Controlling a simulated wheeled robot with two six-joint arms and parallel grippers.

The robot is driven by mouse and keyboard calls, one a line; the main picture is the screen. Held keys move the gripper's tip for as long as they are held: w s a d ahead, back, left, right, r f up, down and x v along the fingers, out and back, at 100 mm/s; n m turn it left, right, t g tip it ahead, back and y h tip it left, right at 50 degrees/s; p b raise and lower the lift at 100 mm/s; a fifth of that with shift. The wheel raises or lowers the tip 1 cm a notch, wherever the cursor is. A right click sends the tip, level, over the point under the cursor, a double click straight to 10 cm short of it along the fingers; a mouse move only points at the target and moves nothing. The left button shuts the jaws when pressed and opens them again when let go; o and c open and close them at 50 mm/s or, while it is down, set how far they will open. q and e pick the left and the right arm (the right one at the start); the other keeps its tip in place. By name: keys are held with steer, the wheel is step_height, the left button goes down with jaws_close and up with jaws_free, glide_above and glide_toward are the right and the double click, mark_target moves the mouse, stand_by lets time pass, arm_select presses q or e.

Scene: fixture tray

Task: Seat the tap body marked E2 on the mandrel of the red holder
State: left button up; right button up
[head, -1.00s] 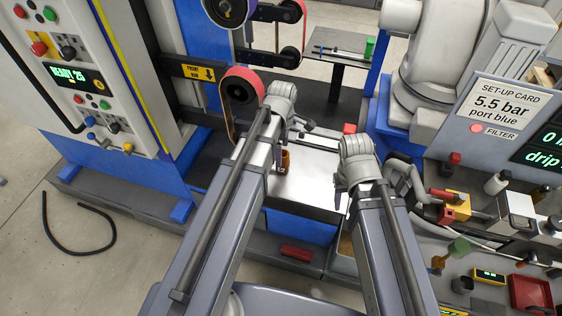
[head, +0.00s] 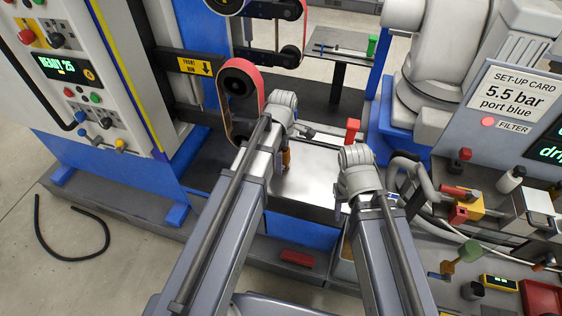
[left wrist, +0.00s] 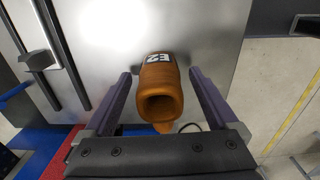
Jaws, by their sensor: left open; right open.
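The tap body marked E2 (left wrist: 160,92) is an orange-brown hollow piece with a white label. In the left wrist view it is between the two open fingers of my left gripper (left wrist: 160,76), with gaps on both sides. In the head view, only a sliver of the tap body (head: 286,158) shows beside my left gripper (head: 281,146). My right gripper (head: 340,196) is open and empty at the right edge of the bright metal plate. A red upright piece (head: 352,131) stands behind the plate; I cannot tell whether it is the red holder, and no mandrel is distinguishable.
The bright metal plate (head: 312,184) is mostly bare between my grippers. A red belt wheel (head: 240,85) rises close behind my left wrist. A bench with a yellow-red fixture (head: 466,205) and a red tray (head: 541,298) is at right.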

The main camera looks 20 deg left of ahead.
arm_select(q)
jaws_close()
stand_by(0.8)
